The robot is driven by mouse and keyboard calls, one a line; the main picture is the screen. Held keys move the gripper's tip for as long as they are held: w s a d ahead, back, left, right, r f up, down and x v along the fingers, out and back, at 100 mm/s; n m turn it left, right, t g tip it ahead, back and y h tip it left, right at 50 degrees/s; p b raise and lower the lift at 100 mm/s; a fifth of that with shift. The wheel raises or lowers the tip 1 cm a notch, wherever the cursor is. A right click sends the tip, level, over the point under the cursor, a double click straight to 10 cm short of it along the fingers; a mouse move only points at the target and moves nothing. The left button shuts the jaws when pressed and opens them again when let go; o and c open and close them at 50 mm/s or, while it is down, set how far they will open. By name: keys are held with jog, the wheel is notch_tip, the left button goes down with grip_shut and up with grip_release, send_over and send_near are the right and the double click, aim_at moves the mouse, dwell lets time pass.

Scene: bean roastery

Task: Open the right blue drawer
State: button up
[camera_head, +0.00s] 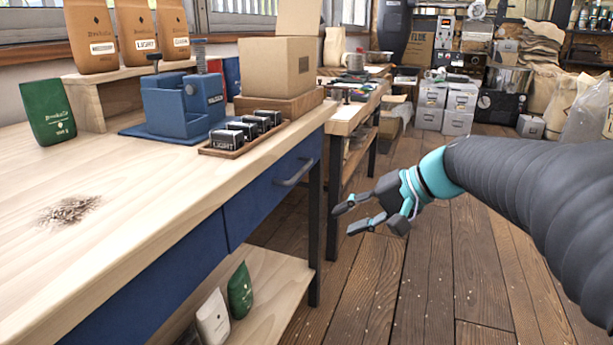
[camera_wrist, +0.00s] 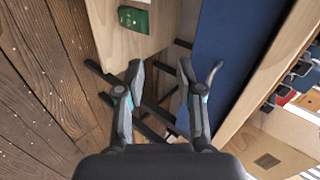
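The right blue drawer (camera_head: 262,200) is in the front of the wooden workbench and looks shut, flush with the bench front. Its grey bar handle (camera_head: 295,174) sits near its right end. In the wrist view the blue front (camera_wrist: 238,45) is right of centre, with the handle (camera_wrist: 214,73) just right of my right fingertip. My gripper (camera_head: 343,220) is open and empty, out in front of the bench's right end. Its two fingers (camera_wrist: 160,68) are spread in the wrist view, and the handle is outside them. I see no contact with the handle.
Another blue drawer front (camera_head: 150,290) is to the left. A lower shelf (camera_head: 270,285) holds a white bag and a green bag. A dark bench leg (camera_head: 315,215) stands by the drawer's right end. The wooden floor (camera_head: 440,270) in front is clear.

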aim_at(304, 170)
jog(key=w+d+r+m+t+y+b, duration=0.1)
jog(key=w+r+y, duration=0.15)
jog(key=w, duration=0.45)
jog(key=w+d+r+t+y, duration=0.1)
jog(key=w+d+y, duration=0.15)
jog(key=w, duration=0.35)
jog(key=x, duration=1.4)
jog(key=shift+a+r, duration=0.15)
jog(key=shift+a, duration=0.3)
jog(key=shift+c, duration=0.3)
grip_shut()
